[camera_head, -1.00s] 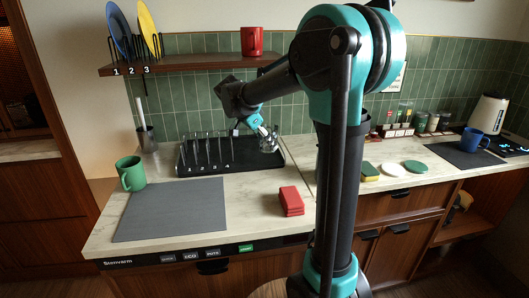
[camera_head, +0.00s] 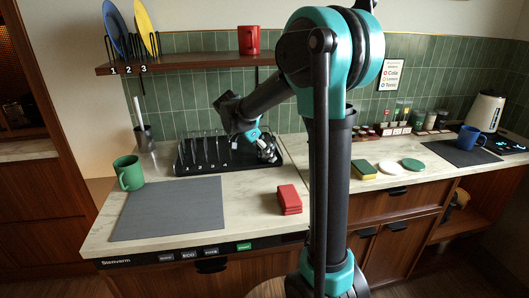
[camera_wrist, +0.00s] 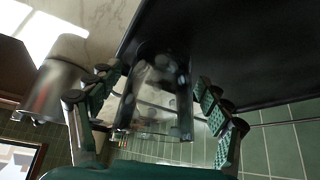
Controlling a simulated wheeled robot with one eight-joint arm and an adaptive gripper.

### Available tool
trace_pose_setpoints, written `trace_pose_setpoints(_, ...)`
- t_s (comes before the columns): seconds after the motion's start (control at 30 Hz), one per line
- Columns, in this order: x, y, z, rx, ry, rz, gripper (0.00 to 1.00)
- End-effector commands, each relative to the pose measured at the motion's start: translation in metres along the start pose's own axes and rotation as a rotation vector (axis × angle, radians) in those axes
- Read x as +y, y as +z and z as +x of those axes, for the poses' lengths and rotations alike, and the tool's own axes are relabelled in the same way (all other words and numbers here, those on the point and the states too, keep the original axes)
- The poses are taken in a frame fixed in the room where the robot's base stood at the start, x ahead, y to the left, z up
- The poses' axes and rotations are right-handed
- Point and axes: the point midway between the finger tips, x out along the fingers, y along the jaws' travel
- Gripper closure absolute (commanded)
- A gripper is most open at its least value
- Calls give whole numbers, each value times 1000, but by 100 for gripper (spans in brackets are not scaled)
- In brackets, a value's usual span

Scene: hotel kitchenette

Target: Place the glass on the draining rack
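The draining rack (camera_head: 228,166) is a black tray with upright prongs and numbered slots, at the back of the left counter; its dark surface fills the upper right of the wrist view (camera_wrist: 245,45). My gripper (camera_head: 266,150) is low over the rack's right end. The clear glass (camera_wrist: 152,98) is between my fingers in the wrist view. Its far end meets the rack's dark surface there, though exact contact is hard to tell. The fingers (camera_wrist: 158,100) stand on both sides with small visible gaps, so the gripper looks open around the glass. In the head view the glass is mostly hidden by the gripper.
A red block stack (camera_head: 289,199), a grey mat (camera_head: 168,208) and a green mug (camera_head: 129,173) are on the left counter. A shelf (camera_head: 190,63) with a red mug (camera_head: 249,39) hangs above the rack.

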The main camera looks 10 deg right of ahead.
Motion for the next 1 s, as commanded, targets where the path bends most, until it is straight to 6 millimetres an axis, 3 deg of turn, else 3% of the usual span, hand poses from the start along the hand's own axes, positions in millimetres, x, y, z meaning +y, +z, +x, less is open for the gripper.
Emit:
trace_pose_setpoints(0.37,0,-1,-6,0,-1,-1,21)
trace_pose_setpoints(0.8,0,0,-87,0,-1,-2,21)
trace_pose_setpoints(1.0,0,-1,-113,0,-1,-1,21)
